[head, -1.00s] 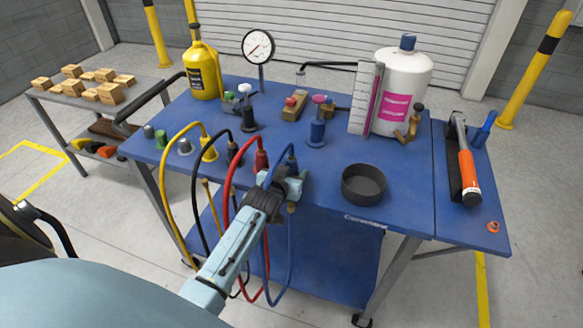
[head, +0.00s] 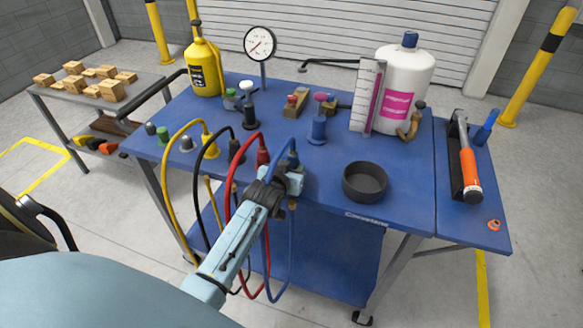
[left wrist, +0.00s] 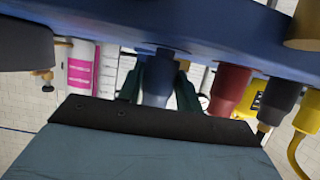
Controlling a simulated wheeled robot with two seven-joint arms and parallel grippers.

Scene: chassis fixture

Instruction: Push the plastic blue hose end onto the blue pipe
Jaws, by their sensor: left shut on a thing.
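My left gripper (head: 288,180) is shut on the blue plastic hose end (head: 292,160) at the front edge of the blue table. In the left wrist view, where the table is at the top, the hose end (left wrist: 157,86) sits between the two dark fingers. A blue hose (head: 291,240) loops from it down below the table edge. The blue pipe does not show clearly; the hose end and gripper cover that spot, so I cannot tell whether they touch. My right gripper is not in view.
Red (head: 262,157), black (head: 236,150) and yellow (head: 208,146) hose ends stand in a row to the left. A dark round bowl (head: 364,183) is close on the right. A hammer (head: 467,165) lies farther right.

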